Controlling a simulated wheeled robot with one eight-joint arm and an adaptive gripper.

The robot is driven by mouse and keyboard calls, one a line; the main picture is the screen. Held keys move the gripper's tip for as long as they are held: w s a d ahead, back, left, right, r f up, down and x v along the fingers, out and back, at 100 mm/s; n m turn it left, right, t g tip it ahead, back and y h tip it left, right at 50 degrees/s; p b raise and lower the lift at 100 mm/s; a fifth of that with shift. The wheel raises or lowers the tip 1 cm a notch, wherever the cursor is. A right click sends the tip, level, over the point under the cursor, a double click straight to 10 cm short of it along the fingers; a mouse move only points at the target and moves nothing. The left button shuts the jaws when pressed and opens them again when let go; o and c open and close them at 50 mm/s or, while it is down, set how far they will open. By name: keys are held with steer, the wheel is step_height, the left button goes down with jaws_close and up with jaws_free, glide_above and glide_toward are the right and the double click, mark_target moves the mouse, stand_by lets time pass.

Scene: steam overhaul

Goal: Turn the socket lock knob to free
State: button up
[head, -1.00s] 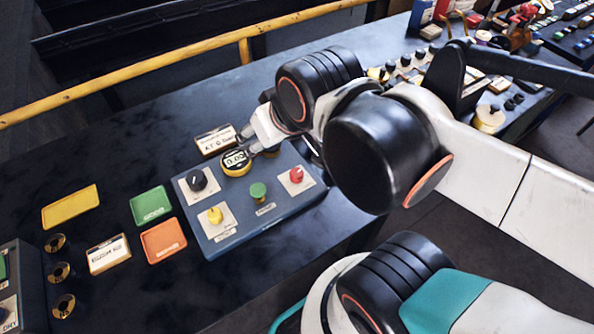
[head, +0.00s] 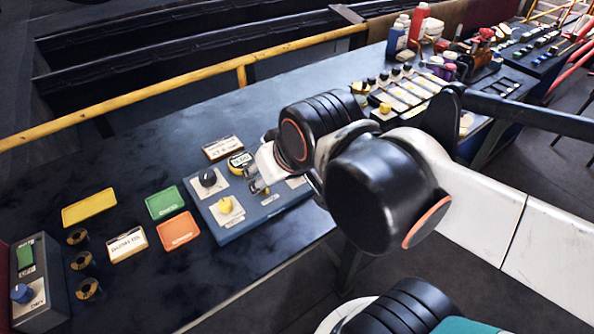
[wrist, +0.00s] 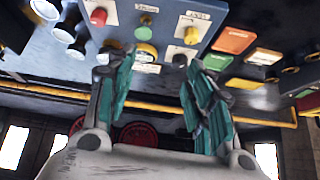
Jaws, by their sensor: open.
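The blue-grey control panel (head: 244,222) lies on the dark bench. It carries a black knob (head: 208,178) and a yellow knob (head: 226,205) on pale plates. The wrist view also shows a green knob (wrist: 146,32) and a red knob (wrist: 99,16), both hidden behind my arm in the head view. The labels are too small to read, so I cannot tell which is the socket lock knob. My gripper (head: 262,186) is open and empty over the panel, right of the yellow knob. The wrist view shows its fingers (wrist: 160,62) spread apart.
A round yellow-rimmed gauge (head: 240,161) stands at the panel's back edge. Green (head: 165,202) and orange (head: 178,231) trays lie left of the panel. Another control box (head: 40,284) stands at far left. A yellow rail (head: 150,109) runs behind the bench.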

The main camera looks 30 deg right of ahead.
steer(key=w+d+r+m+g+p, duration=0.1)
steer(key=w+d+m, duration=0.25)
steer(key=w, duration=0.25)
steer(key=w+d+m+g+p, duration=0.1)
steer(key=w+d+m, duration=0.25)
steer(key=w, duration=0.35)
steer(key=d+f+m+g, duration=0.5)
steer(key=d+m, duration=0.2)
steer(key=m, duration=0.1)
step_height(320, 180, down, 13)
steer(key=b, duration=0.4)
steer(key=shift+d, duration=0.1)
steer(key=shift+r, duration=0.1)
steer(key=shift+s, duration=0.1)
steer(key=c, duration=1.1)
